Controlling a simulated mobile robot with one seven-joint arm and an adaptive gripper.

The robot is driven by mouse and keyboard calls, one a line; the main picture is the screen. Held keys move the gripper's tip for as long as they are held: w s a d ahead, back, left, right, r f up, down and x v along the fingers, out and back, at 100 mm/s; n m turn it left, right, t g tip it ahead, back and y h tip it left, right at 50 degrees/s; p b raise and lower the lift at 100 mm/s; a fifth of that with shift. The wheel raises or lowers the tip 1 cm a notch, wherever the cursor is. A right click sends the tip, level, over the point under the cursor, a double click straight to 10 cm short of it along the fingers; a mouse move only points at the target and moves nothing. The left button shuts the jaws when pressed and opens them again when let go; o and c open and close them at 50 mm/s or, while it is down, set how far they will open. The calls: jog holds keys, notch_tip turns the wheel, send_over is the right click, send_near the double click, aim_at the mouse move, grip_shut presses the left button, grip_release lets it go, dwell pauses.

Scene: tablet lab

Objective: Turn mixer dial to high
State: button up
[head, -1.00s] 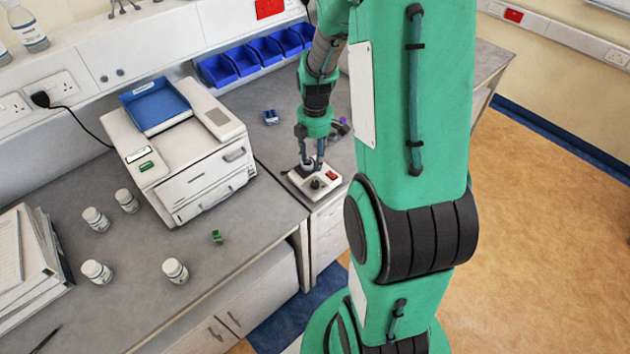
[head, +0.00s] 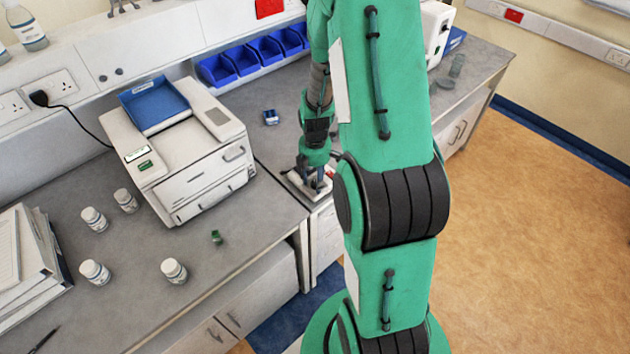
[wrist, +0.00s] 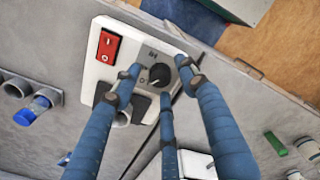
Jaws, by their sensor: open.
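The mixer (head: 296,186) is a small white box near the front edge of the bench. In the wrist view its white top (wrist: 95,72) carries a red rocker switch (wrist: 108,46), a black round dial (wrist: 159,75) and a dark holder with a grey cup. Small printed marks sit beside the dial, too small to read surely. My gripper (head: 314,184) is low over the mixer and hides the dial in the head view. In the wrist view my gripper's blue fingers (wrist: 157,78) are open, their tips spread around the dial. Whether they touch it I cannot tell.
A white printer-like machine (head: 185,165) with a blue tray stands left of the mixer. Several white bottles (head: 94,219) stand on the left bench. A small blue item (head: 271,117) lies behind the mixer. Blue bins (head: 252,60) line the wall.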

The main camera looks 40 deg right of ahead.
jog(key=shift+f, duration=0.15)
grip_shut()
